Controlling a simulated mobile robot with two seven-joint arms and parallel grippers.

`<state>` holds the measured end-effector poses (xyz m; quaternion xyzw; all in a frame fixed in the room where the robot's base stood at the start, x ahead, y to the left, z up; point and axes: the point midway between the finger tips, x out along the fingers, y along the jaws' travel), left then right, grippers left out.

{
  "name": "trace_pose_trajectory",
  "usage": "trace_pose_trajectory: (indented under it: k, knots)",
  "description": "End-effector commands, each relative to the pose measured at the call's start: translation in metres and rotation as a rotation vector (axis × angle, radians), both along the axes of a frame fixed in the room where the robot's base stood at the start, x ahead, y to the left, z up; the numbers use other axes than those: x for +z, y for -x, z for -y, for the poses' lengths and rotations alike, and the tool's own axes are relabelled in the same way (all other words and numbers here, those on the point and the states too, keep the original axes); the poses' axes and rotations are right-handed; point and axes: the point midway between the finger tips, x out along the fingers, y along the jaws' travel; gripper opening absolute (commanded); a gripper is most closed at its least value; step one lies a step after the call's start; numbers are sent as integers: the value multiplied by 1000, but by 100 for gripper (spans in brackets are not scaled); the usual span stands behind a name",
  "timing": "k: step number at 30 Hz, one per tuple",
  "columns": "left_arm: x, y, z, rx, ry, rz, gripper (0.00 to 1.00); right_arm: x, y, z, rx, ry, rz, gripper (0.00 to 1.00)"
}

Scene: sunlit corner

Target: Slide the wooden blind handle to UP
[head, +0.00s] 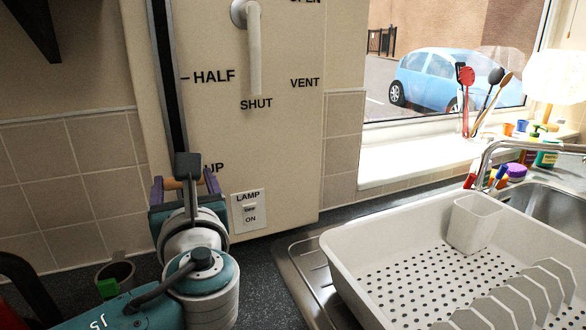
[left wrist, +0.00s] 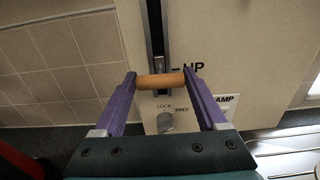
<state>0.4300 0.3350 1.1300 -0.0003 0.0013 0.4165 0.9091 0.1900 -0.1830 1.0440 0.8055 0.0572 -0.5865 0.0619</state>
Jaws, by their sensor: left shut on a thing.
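The wooden blind handle (left wrist: 160,81) is a short horizontal wooden bar at the lower part of a dark vertical slot (head: 168,75) in the cream panel. My left gripper (left wrist: 160,88) is shut on it, one purple finger at each end. In the head view my left gripper (head: 185,186) hides most of the handle (head: 171,184). The UP label (left wrist: 193,68) is right of the slot; in the wrist view the handle appears level with or slightly below its tick. The HALF label (head: 213,77) is well above. My right gripper is not in view.
A LOCK/FREE knob (left wrist: 165,122) sits below the handle. A LAMP switch (head: 249,213) is right of my gripper, and a large lever (head: 254,55) is higher on the panel. A white dish rack (head: 350,280) fills the right counter. A dark cup (head: 116,274) stands lower left.

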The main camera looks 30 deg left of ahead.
Motion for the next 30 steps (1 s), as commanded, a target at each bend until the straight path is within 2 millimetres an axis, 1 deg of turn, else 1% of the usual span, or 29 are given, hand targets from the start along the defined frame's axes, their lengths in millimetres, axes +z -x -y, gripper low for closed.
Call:
trace_pose_trajectory:
  k: [1,3,15,16,21,23,30]
  knots:
    - [-6,0,0,0,-1,2,0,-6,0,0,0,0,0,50]
    - [-9,0,0,0,0,3,0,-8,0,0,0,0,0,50]
    - [-12,0,0,0,3,-4,0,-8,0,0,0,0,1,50]
    - [-13,0,0,0,3,-4,75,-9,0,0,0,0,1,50]
    - [-12,0,0,0,1,-2,94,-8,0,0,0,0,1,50]
    - [-11,0,0,0,1,-1,100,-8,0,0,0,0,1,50]
    - [-10,0,1,0,0,1,100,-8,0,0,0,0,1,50]
